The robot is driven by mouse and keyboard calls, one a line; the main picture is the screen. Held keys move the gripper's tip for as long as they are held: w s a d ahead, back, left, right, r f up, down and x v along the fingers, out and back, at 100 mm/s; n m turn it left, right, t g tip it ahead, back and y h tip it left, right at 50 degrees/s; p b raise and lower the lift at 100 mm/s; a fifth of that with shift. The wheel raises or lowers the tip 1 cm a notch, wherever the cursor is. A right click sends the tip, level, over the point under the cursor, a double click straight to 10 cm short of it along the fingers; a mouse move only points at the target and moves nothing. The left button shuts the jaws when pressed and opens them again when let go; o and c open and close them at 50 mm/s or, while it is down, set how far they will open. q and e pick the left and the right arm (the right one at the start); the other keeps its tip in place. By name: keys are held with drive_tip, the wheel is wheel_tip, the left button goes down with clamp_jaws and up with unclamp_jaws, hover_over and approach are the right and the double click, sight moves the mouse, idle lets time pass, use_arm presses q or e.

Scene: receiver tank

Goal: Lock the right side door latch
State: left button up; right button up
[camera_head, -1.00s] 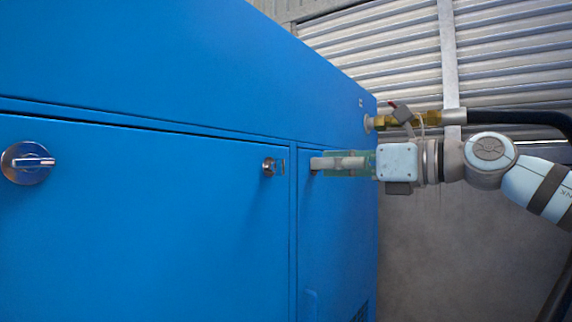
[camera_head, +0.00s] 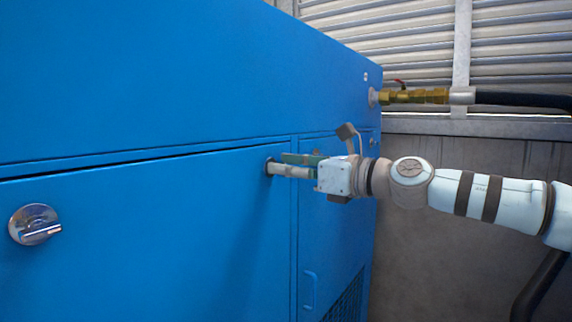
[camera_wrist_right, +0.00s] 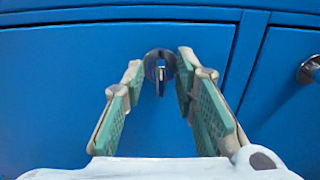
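The right side door latch (camera_wrist_right: 158,70) is a round metal latch with a handle standing upright in the wrist view. It sits at the right end of a wide blue door (camera_head: 150,240). In the head view my fingers mostly hide this latch (camera_head: 268,166). My right gripper (camera_head: 277,164) reaches it from the right. In the wrist view the gripper (camera_wrist_right: 158,65) is open, with one green-padded finger on each side of the latch. I see gaps between the fingers and the handle; contact at the tips is unclear. My left gripper is not in view.
Another latch (camera_head: 35,224) is at the left of the wide door, its handle roughly horizontal. A narrow blue panel (camera_head: 335,230) with a small handle and a vent stands to the right. A brass valve with a black hose (camera_head: 415,96) sticks out above my right arm.

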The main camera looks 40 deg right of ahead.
clamp_jaws()
drive_tip(key=shift+m, duration=0.3)
drive_tip(key=m, duration=0.5)
drive_tip(key=m+b, duration=0.1)
drive_tip(key=m, duration=0.5)
drive_tip(key=m+b, duration=0.1)
drive_tip(key=m, duration=0.5)
drive_tip(key=shift+w+d+f, duration=0.15)
drive_tip(key=shift+f, duration=0.15)
drive_tip(key=shift+m, duration=0.3)
